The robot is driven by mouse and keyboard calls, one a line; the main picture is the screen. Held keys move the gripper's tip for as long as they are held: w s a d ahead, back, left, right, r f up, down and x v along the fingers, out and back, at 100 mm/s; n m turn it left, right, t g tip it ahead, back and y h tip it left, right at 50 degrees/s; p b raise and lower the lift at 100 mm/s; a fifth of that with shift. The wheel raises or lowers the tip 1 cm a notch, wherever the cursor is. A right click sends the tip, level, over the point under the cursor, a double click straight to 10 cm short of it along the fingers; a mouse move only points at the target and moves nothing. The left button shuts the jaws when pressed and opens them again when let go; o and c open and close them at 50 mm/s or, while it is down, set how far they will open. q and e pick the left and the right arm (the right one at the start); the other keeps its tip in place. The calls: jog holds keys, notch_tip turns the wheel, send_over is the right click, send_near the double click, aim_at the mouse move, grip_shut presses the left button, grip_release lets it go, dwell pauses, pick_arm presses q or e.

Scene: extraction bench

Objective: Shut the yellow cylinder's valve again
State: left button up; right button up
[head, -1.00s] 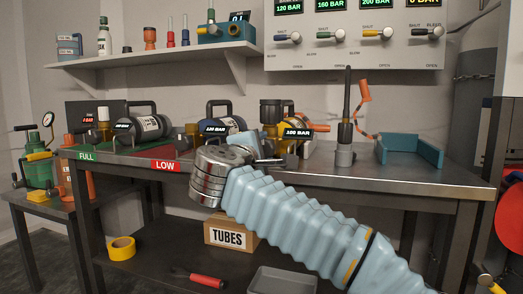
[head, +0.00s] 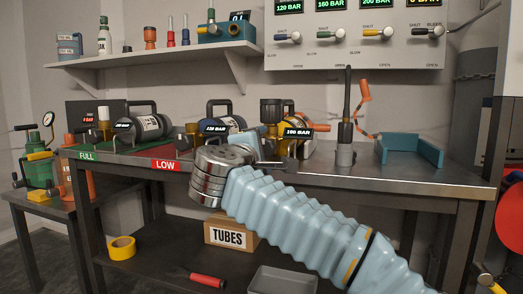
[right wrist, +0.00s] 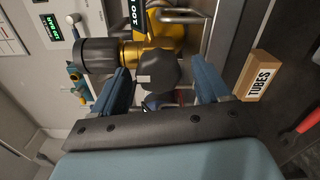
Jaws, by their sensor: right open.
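The yellow cylinder (head: 290,118) lies on the bench behind my right gripper, with a brass fitting and dark cap beside it. In the right wrist view the yellow body (right wrist: 176,22) is at the top, and a dark many-sided valve knob (right wrist: 158,72) with a pale mark faces the camera. My right gripper (right wrist: 160,88) is open, its two blue fingers on either side of the knob, apart from each other. Whether either finger touches the knob I cannot tell. In the head view my right gripper (head: 265,153) partly hides the cylinder's front. My left gripper is not in view.
A tool stand (head: 345,155) and a blue tray (head: 410,151) are to the right. A valve panel (head: 355,50) hangs above. A TUBES box (head: 230,234) sits on the lower shelf.

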jog(key=v, duration=1.3)
jog(key=shift+s, duration=0.35)
jog(key=shift+a, duration=0.15)
